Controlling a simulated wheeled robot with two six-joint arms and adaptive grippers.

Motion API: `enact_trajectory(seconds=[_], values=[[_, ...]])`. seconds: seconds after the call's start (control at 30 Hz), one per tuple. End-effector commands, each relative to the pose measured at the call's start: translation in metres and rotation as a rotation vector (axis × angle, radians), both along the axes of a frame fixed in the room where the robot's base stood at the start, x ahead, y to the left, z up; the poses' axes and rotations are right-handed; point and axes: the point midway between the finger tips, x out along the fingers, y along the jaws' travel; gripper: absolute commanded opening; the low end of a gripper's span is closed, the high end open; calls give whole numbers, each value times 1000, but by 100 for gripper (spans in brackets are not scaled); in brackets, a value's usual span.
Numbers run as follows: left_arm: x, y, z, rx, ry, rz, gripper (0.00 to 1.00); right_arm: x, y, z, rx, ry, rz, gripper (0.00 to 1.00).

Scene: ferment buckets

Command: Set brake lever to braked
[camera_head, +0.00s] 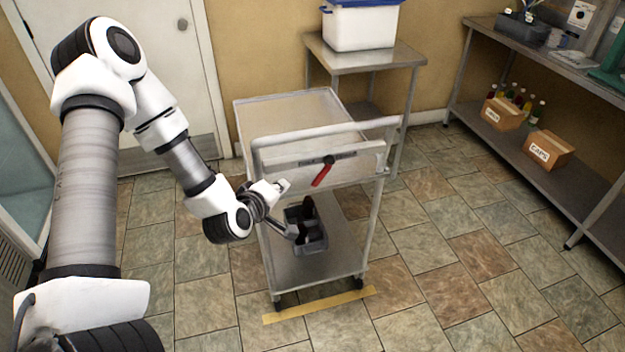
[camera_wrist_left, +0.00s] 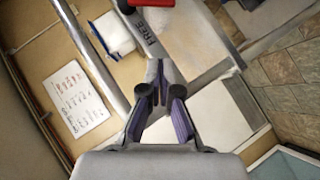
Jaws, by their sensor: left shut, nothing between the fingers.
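The red brake lever (camera_head: 322,175) hangs from a dark pivot on the cart's front plate, slanting down and to the left. Its red part also shows at the top edge of the left wrist view (camera_wrist_left: 140,3), beside a grey plate marked FREE (camera_wrist_left: 152,30). The cart (camera_head: 285,108) is a grey metal trolley with a push handle. My left gripper (camera_head: 300,232) is shut and empty, below and left of the lever and apart from it. Its fingers also show in the left wrist view (camera_wrist_left: 160,92). My right gripper is in neither view.
A side table (camera_head: 370,62) with a white tub (camera_head: 360,28) stands behind the cart. Shelving with cardboard boxes (camera_head: 549,151) is at right. The floor right of the cart is clear.

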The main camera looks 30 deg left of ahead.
Motion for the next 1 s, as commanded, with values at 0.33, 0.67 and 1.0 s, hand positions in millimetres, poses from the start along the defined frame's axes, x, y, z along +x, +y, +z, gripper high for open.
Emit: enact_trajectory(seconds=[0.33, 0.67, 1.0], values=[[38, 7, -17, 7, 1, -3, 0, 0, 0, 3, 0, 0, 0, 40], [99, 8, -48, 6, 5, -7, 0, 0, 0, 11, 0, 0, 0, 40], [115, -5, -64, 0, 1, -1, 0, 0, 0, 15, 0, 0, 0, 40]])
